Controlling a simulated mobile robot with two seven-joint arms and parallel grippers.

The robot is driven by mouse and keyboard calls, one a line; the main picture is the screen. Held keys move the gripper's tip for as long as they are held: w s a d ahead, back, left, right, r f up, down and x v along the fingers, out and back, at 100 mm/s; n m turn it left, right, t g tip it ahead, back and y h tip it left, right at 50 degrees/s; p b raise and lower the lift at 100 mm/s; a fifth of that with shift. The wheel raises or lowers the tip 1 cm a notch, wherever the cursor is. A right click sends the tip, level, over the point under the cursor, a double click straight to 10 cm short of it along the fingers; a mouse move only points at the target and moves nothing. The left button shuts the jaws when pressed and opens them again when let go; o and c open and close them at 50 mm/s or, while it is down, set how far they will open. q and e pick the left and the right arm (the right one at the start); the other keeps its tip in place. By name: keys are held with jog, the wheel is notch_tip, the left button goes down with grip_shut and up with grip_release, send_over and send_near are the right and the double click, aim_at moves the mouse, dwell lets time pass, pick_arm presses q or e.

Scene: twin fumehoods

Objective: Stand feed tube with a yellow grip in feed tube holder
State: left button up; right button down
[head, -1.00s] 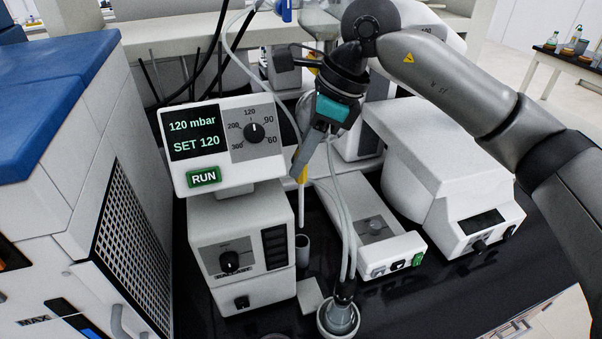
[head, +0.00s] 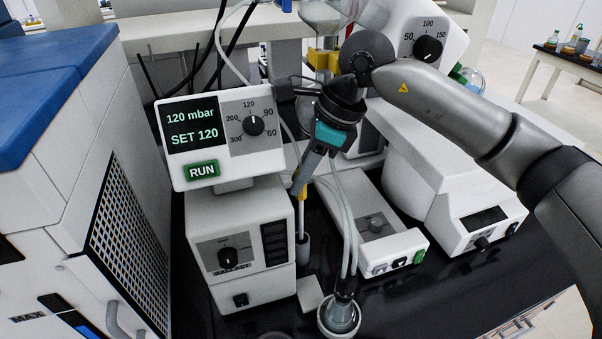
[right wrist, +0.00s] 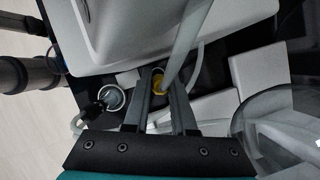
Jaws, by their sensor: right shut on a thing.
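The feed tube is thin and pale with a yellow grip (head: 301,191), and it stands nearly upright in the head view. My right gripper (head: 303,178) is shut on it at the yellow grip, which also shows between the fingers in the right wrist view (right wrist: 157,84). The feed tube holder (head: 302,253) is a small grey upright cylinder on the black bench, directly below. The tube's lower end meets the holder's mouth and appears to be inside it; how deep it goes is hidden. My left gripper is not in view.
A white pump unit with a pressure display (head: 221,142) stands close left of the tube. A low white device with a knob (head: 373,225) lies to the right. A round vessel with pale hoses (head: 339,314) stands in front. A larger white machine (head: 440,180) is farther right.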

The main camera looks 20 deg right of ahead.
jog(key=c, duration=0.7)
grip_release()
jog(key=shift+c, duration=0.2)
jog(key=shift+r, duration=0.1)
jog(key=shift+r+p, duration=0.5)
jog(key=shift+p, duration=0.1)
jog(key=v, duration=1.2)
